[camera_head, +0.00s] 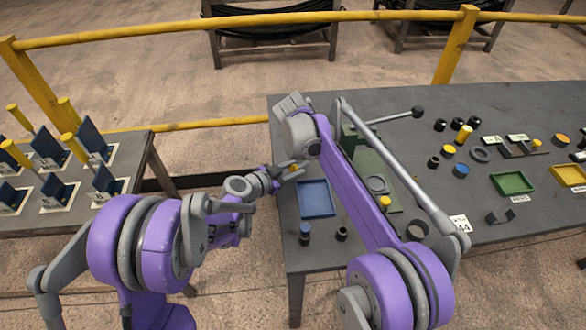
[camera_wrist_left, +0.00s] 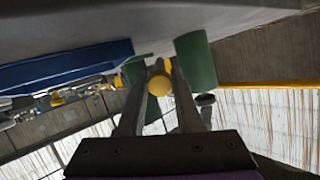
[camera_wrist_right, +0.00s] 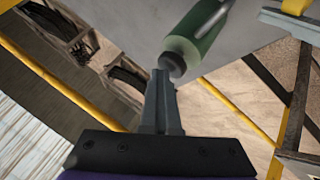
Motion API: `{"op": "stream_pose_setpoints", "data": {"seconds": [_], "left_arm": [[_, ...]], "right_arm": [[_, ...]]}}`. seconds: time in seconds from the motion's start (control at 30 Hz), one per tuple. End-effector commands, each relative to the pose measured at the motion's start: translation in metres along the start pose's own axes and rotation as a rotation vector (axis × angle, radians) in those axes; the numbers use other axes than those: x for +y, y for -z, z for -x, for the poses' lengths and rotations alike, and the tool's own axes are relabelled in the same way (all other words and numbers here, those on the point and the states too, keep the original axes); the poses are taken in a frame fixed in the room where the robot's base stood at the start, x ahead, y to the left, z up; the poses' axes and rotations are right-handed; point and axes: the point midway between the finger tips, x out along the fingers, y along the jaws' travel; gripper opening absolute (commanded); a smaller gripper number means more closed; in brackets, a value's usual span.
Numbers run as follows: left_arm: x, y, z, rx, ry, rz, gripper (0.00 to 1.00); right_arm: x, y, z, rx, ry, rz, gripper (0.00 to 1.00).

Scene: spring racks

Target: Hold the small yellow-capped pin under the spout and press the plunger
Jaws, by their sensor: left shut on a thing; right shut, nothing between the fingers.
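The yellow-capped pin (camera_wrist_left: 159,85) is held between the fingers of my left gripper (camera_wrist_left: 157,72), with its round yellow end facing the left wrist camera. In the head view my left gripper (camera_head: 290,170) is left of the green dispenser (camera_head: 350,140), above the blue tray's far edge. Green dispenser parts (camera_wrist_left: 195,60) show just behind and beside the pin; I cannot tell whether it is exactly under the spout.
The blue tray (camera_head: 316,212) lies on the dark table. A rod with a black knob (camera_head: 418,112) extends right of the dispenser. Another yellow-capped piece (camera_head: 385,202) stands at the green base. Small parts, a green tray (camera_head: 512,194) and a yellow tray (camera_head: 570,186) lie to the right.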

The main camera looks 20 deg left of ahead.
Motion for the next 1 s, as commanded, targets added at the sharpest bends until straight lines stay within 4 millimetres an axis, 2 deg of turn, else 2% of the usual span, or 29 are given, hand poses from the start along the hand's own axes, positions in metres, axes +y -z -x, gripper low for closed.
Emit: {"op": "stream_pose_setpoints", "data": {"seconds": [0.47,1.0], "left_arm": [[0.0,0.0,0.0,0.0,0.0,0.0,0.0],[0.0,0.0,0.0,0.0,0.0,0.0,0.0]], "right_arm": [[0.005,0.005,0.006,-0.001,0.0,0.0,0.0],[0.031,0.031,0.042,0.0,0.0,0.0,0.0]]}}
